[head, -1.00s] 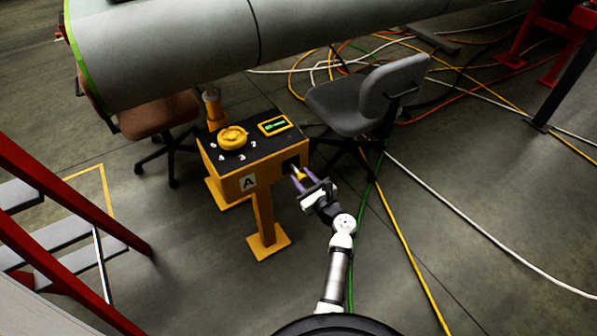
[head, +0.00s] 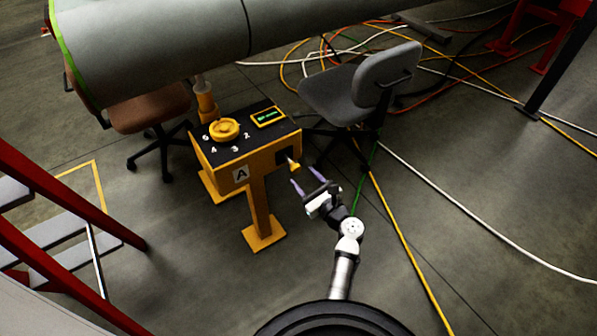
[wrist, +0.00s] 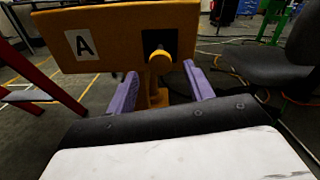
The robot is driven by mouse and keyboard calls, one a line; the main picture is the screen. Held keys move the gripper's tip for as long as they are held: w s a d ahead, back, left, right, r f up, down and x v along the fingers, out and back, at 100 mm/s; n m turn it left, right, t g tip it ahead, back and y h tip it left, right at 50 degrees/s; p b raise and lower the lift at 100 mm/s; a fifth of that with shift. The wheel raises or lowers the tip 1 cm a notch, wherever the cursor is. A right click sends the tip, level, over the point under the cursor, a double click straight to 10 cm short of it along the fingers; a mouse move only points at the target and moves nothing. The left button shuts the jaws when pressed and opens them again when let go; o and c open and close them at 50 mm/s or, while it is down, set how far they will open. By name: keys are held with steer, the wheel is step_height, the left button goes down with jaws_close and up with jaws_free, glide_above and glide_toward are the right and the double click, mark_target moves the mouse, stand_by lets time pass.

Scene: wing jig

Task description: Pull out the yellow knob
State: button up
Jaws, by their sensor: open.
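The yellow knob (head: 294,166) sticks out on a thin shaft from a dark square recess on the right part of the yellow box's front face. In the wrist view the knob (wrist: 160,61) is in front of the dark recess, between the directions of the two fingers. My gripper (head: 306,179) is open and empty. Its purple fingers are apart from the knob, a short way in front of it toward the lower right in the head view. In the wrist view my gripper (wrist: 160,85) has its fingers spread wide on either side below the knob.
The yellow box (head: 215,170) carries a letter A label, a round yellow dial (head: 225,129) and a small green display (head: 268,117). A grey chair (head: 350,95) stands close behind at the right. Red stairs (head: 75,195) are at the left. Cables cross the floor at the right.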

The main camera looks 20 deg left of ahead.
steer(key=v, duration=0.9)
steer(key=shift+b, duration=0.3)
steer(key=shift+a, duration=0.1)
